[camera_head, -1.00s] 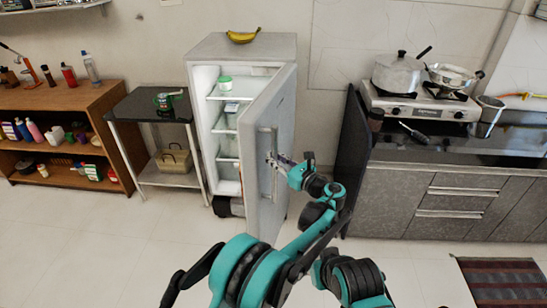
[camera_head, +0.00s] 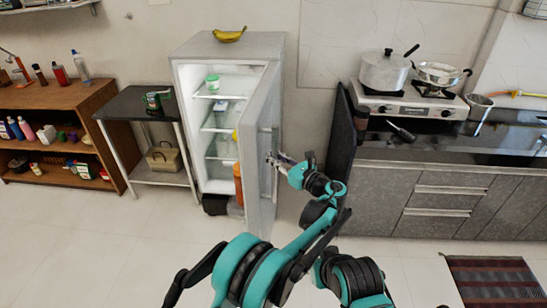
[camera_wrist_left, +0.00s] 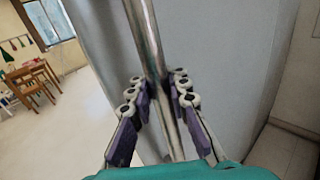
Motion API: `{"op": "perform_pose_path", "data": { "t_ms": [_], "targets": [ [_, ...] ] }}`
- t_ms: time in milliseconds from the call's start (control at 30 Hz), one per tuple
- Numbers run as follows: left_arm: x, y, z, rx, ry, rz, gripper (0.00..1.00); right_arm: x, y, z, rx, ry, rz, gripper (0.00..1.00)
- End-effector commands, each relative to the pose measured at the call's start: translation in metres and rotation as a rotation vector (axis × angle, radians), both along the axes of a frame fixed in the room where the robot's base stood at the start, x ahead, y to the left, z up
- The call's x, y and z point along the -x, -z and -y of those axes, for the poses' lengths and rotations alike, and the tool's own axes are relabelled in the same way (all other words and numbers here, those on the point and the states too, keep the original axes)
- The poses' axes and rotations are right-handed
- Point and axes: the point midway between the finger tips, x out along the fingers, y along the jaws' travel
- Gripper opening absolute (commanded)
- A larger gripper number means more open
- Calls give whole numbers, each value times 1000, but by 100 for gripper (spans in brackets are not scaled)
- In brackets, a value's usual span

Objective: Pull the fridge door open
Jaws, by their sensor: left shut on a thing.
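The fridge (camera_head: 228,48) is a light grey, waist-high unit in the head view. Its door (camera_head: 262,195) stands open, swung out towards me, and the lit shelves (camera_head: 213,130) show to the left of it. The metal door handle (camera_wrist_left: 150,40) is a vertical bar on the door's outer face; it also shows in the head view (camera_head: 275,140). My left gripper (camera_head: 272,158) is at this handle. In the left wrist view, its purple-padded fingers (camera_wrist_left: 160,95) are shut around the bar. My right gripper is out of view.
A black-topped side table (camera_head: 135,103) stands left of the fridge, beside a wooden shelf (camera_head: 60,95). A dark panel (camera_head: 341,140) and the kitchen counter (camera_head: 390,190) stand to the right. The white floor before the fridge is clear.

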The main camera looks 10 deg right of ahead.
Motion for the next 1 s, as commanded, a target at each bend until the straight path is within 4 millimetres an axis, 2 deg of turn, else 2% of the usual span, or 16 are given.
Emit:
{"op": "perform_pose_path", "data": {
  "t_ms": [67, 100, 167, 200, 467, 567, 1000],
  "targets": [
    [3, 4, 0, 5, -6, -6, 0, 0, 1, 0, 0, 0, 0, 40],
    [3, 4, 0, 5, -7, -6, 22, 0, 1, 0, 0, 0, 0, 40],
    [3, 4, 0, 5, -6, -5, 38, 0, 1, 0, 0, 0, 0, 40],
    [3, 4, 0, 5, -6, -5, 39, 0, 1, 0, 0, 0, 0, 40],
    [2, 1, -1, 3, -5, -3, 39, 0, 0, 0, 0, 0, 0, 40],
    [2, -6, 0, 3, -4, -2, 39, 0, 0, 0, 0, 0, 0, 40],
    [3, -83, 0, 4, -4, -4, 39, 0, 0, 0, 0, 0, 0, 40]
  ]
}}
